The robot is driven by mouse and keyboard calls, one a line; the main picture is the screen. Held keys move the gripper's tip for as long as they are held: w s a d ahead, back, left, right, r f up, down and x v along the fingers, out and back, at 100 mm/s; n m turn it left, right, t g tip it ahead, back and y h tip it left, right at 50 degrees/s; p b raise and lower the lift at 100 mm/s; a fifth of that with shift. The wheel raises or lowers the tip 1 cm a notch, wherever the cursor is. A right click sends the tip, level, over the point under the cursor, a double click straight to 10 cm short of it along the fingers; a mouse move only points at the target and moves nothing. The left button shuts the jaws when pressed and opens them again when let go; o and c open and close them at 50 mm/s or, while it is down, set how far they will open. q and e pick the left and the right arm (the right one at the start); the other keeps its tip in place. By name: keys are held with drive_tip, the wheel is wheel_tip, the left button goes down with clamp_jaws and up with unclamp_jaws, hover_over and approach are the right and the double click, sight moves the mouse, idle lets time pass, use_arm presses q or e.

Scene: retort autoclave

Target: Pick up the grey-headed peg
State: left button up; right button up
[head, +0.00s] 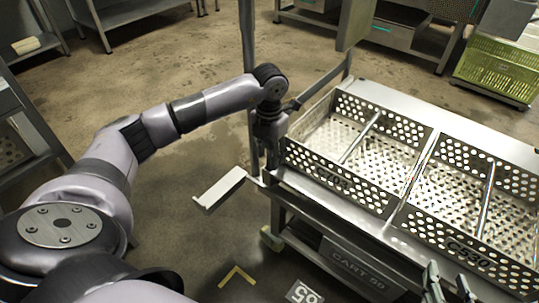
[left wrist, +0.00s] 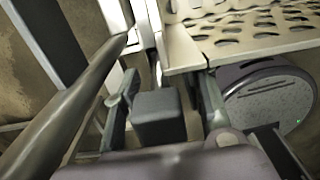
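My left gripper (left wrist: 168,75) has its two fingers apart in the left wrist view. A dark grey block (left wrist: 160,117) shows between them; it may be the head of the grey-headed peg, but I cannot tell for certain. No shaft of a peg is visible, and I see no clear contact between block and fingers. In the head view the left gripper points down at the left end of the cart, and its fingertips are hard to make out there. My right gripper (head: 447,285) is at the bottom right, fingers apart and empty, in front of the cart's near side.
The steel cart (head: 350,268) carries perforated baskets (head: 335,186) with crossbars. An upright post (head: 247,40) stands behind my left wrist. A green crate (head: 496,68) is at the far right.

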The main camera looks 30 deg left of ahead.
use_arm(q)
drive_tip(key=shift+c, duration=0.3)
clamp_jaws()
idle(0.4)
